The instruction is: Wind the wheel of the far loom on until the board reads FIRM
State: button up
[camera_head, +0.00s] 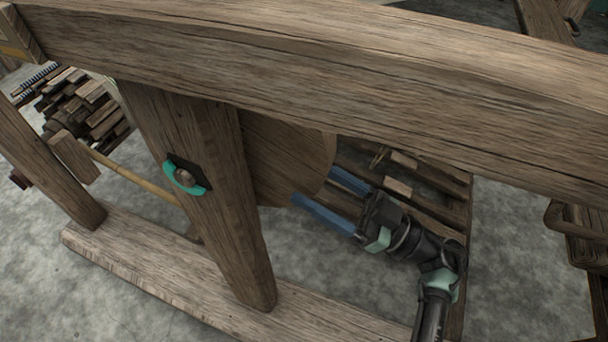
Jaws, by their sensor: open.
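A round wooden disc (285,155), which looks like the loom's wheel, shows behind an upright post (205,170). The long top beam hides its upper part and the post hides its left part. My gripper (314,186) has two blue fingers spread apart with nothing between them. The fingers point left toward the disc's lower right rim. One fingertip is close to the rim; I cannot tell whether it touches. No board with a reading is in view.
A thick wooden beam (330,50) crosses above my gripper. A slatted wooden pallet (435,205) lies behind my arm. A teal-marked bolt (184,177) is on the post, which stands on a floor beam (150,270). Stacked wood (90,105) lies at left. Grey floor shows at lower centre.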

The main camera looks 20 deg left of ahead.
jog(key=shift+x, duration=1.35)
grip_shut()
dwell(0.4)
